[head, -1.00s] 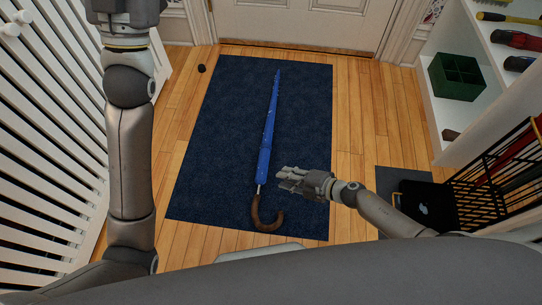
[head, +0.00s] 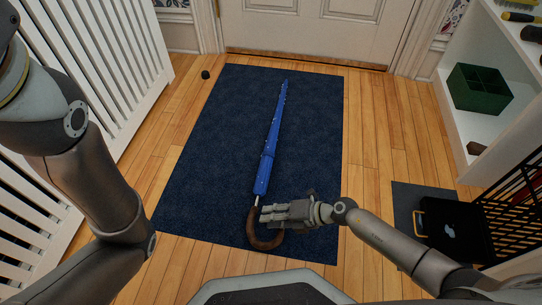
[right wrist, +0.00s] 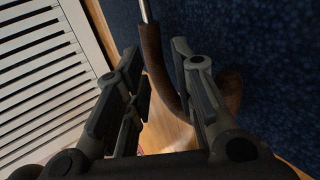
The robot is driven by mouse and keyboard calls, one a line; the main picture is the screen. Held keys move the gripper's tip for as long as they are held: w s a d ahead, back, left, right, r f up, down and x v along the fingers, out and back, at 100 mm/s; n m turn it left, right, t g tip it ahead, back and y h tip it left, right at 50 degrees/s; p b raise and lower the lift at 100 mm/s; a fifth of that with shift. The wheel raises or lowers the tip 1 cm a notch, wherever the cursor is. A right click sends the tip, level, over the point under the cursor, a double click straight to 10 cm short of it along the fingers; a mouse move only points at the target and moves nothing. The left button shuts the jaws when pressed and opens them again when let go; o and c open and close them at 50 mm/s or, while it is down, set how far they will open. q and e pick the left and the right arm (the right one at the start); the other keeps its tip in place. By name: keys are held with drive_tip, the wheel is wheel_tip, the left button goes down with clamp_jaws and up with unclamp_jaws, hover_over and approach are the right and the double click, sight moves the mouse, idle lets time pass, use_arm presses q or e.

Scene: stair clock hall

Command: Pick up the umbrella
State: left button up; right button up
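The umbrella (head: 269,150) lies flat on the dark blue mat (head: 205,150), its tip toward the door. It is folded and blue, with a short metal shaft and a curved brown handle (head: 262,242) at the near end. My right gripper (head: 264,213) is at the handle, coming from the right and partly covering it. In the right wrist view the fingers (right wrist: 156,60) are apart, with the handle (right wrist: 152,48) showing between them. I cannot tell whether they touch it. My left gripper is outside the view; only my left arm shows.
A white slatted railing (head: 75,60) stands at the left and a white door (head: 310,30) at the back. A small dark round object (head: 206,75) lies beside the mat. At right are shelves with a green box (head: 478,90) and a black case (head: 455,228).

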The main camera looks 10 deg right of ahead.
sight(256, 215)
drive_tip(key=b+x, duration=0.2)
drive_tip(key=x, duration=0.1)
drive_tip(key=b+x, duration=0.2)
drive_tip(key=shift+w+d, duration=0.1)
drive_tip(key=shift+w, duration=0.15)
drive_tip(key=shift+w+a+f+b, duration=0.15)
drive_tip(key=shift+a+f+b, duration=0.05)
drive_tip(key=shift+a+b, duration=0.2)
drive_tip(key=shift+r, duration=0.1)
clamp_jaws()
drive_tip(key=shift+w, duration=0.1)
